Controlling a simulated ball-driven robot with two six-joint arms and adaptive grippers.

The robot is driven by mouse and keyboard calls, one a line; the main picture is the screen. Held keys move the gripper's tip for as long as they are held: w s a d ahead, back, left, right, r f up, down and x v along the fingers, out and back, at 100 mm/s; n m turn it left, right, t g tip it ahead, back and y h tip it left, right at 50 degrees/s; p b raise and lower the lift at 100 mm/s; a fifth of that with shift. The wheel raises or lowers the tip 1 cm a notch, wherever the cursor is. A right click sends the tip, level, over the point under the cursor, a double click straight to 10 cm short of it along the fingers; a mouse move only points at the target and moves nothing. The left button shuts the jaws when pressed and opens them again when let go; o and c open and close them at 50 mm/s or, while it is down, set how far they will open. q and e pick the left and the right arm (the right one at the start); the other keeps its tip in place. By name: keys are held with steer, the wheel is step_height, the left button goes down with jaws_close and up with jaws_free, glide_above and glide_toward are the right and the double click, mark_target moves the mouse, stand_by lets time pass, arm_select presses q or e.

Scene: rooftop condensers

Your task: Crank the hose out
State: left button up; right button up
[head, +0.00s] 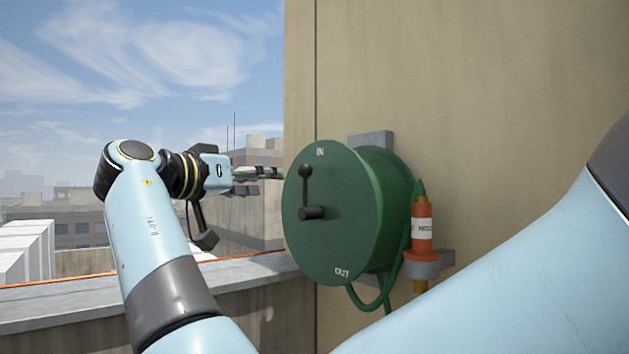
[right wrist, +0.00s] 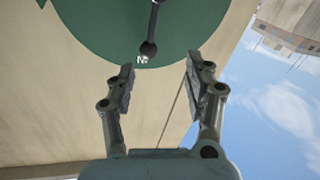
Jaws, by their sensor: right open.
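A green hose reel (head: 330,235) is mounted on a tan wall, with IN at the top of its face and OUT at the bottom. Its black crank (head: 305,192) points up from the hub towards IN and ends in a round knob (head: 304,171). My right gripper (head: 272,173) is open and empty, just left of the reel face. In the right wrist view the knob (right wrist: 148,49) lies beyond and between the open fingertips (right wrist: 160,68), apart from them. The green hose (head: 372,303) loops under the reel. My left gripper is out of view.
An orange and white nozzle (head: 422,228) stands in a grey holder (head: 427,264) right of the reel. A low parapet (head: 245,282) runs left of the wall. Open air lies behind my right gripper. My arm link crosses the lower right.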

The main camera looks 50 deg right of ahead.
mark_target(299, 168)
steer(key=shift+m+g, duration=0.3)
steer(key=shift+m, duration=0.2)
steer(key=d+p, duration=0.1)
steer(key=d, duration=0.2)
steer(key=d+r+p, duration=0.1)
steer(key=d, duration=0.2)
steer(key=d+r+p, duration=0.1)
steer(key=d, duration=0.2)
steer(key=shift+s+d+r+p, duration=0.1)
steer(key=shift+d+p, duration=0.25)
steer(key=shift+d, duration=0.6)
jaws_close()
steer(key=shift+d+f, duration=0.15)
steer(key=shift+f, duration=0.1)
